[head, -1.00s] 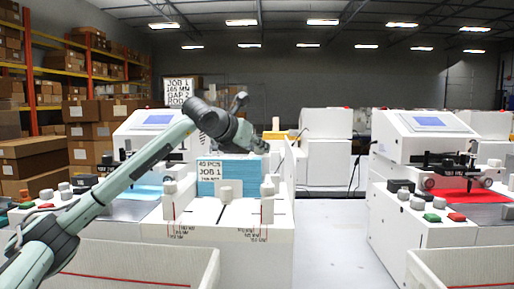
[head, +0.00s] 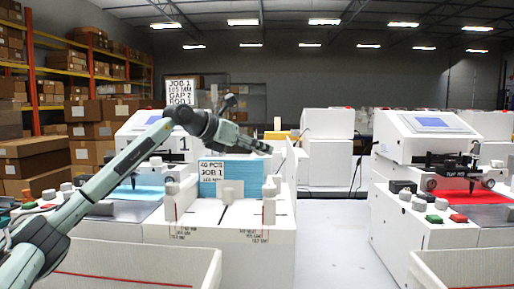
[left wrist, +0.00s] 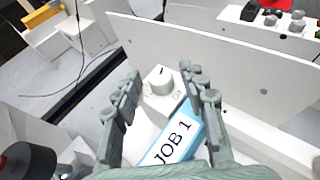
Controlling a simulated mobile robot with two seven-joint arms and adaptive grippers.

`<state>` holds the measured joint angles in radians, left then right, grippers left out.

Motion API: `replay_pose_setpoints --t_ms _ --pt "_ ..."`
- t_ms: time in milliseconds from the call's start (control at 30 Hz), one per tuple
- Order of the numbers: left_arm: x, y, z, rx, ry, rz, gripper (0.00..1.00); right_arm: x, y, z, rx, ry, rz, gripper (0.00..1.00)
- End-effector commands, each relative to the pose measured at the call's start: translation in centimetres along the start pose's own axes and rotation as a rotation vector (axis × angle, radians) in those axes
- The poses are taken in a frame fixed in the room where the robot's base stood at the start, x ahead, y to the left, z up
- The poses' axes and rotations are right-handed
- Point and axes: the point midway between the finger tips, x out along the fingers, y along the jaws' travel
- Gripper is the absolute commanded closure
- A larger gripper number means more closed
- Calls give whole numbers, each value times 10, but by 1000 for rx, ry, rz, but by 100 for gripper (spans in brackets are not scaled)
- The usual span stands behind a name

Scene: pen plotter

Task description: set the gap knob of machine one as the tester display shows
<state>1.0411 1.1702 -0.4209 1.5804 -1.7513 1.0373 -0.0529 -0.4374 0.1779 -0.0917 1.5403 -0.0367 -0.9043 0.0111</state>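Machine one (head: 145,128) is the white plotter with a blue screen and a "1" on its side, left of centre. A printed sign (head: 181,91) above it reads JOB 1, 165 MM, GAP 2 and a rod line; I cannot tell whether it is the tester display. My left gripper (head: 266,148) is above the right end of the blue stack. In the left wrist view the gripper (left wrist: 161,72) is open and empty. A white round knob (left wrist: 160,79) with a dark pointer line shows beyond, between its fingers. Its scale is too small to read. My right gripper is not in view.
The blue stack (head: 243,176) carries a JOB 1 label and stands in a white feeder (head: 205,238) with white posts. A thin white panel (left wrist: 230,65) rises beside the knob.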

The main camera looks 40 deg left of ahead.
Motion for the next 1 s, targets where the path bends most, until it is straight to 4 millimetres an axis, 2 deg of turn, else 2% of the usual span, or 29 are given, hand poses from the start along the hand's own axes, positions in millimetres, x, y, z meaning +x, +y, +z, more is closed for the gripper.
replay_pose_setpoints --t_ms 367,467,800,1000 --pt "-6 0 0 0 -1 1 54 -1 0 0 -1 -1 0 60" --pt "-19 1 0 2 0 4 54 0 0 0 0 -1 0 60" --pt "-93 2 -2 3 5 7 54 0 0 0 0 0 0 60" --pt "-113 1 -2 1 4 4 54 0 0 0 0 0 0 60"
